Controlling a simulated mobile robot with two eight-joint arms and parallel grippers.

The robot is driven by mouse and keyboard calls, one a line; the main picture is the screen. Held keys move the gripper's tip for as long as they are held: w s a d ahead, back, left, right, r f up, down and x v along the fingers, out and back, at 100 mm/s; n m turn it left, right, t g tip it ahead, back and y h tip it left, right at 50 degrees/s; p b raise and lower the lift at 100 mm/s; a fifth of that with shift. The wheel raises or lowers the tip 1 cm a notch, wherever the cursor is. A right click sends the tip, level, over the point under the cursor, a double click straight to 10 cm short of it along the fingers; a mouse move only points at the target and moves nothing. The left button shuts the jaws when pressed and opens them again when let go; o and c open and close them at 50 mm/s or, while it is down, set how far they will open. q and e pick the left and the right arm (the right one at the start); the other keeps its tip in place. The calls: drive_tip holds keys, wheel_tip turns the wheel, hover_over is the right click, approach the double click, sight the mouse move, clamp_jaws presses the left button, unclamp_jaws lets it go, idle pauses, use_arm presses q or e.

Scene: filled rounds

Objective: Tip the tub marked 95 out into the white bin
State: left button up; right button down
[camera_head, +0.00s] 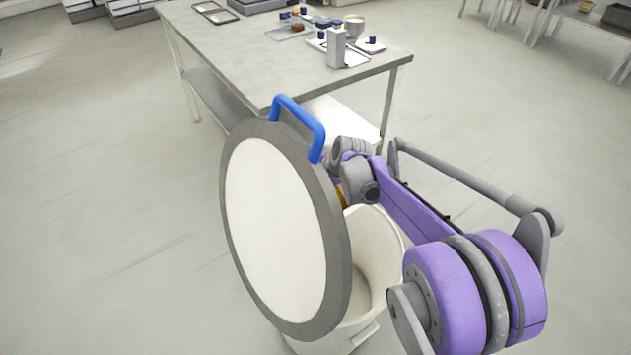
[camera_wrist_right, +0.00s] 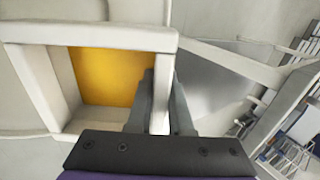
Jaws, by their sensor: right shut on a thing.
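The white bin (camera_head: 385,245) stands on the floor beside the table. A large grey-rimmed disc with a cream face (camera_head: 275,225) and a blue handle (camera_head: 300,122), apparently its raised lid, hides much of it. My right gripper (camera_wrist_right: 163,100) is shut on one wall of a square white tub (camera_wrist_right: 90,33), one finger on each side. Yellow (camera_wrist_right: 103,75) shows inside the tub. In the head view the lid hides most of the tub; a yellow bit (camera_head: 341,196) shows above the bin opening. I see no number. I cannot tell the tub's tilt. My left gripper is not in view.
A grey table (camera_head: 240,60) stands behind the bin. On it are a white upright box (camera_head: 337,47), a cup (camera_head: 354,26), trays and small blue things. The floor to the left is clear. More furniture stands at the back right.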

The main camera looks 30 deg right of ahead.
drive_tip(key=shift+s+d+f+t, duration=0.1)
drive_tip(key=shift+s+f+t, duration=0.25)
drive_tip(key=shift+t, duration=0.35)
drive_tip(key=shift+s+r+t, duration=0.15)
drive_tip(key=shift+r+t, duration=0.25)
drive_tip(key=shift+r, duration=0.15)
drive_tip(key=shift+s+d+r+t+y+b, duration=0.15)
drive_tip(key=shift+s+r+t+y, duration=0.15)
drive_tip(key=shift+s+t, duration=0.7)
drive_tip(key=shift+s+d+r+t+y+b, duration=0.15)
drive_tip(key=shift+s+r+t, duration=0.35)
drive_tip(key=shift+t, duration=0.75)
drive_tip(key=shift+s+d+r+t+y+b, duration=0.15)
drive_tip(key=shift+s+t+y, duration=0.1)
drive_tip(key=shift+s+t, duration=0.85)
drive_tip(key=shift+w+a, duration=0.1)
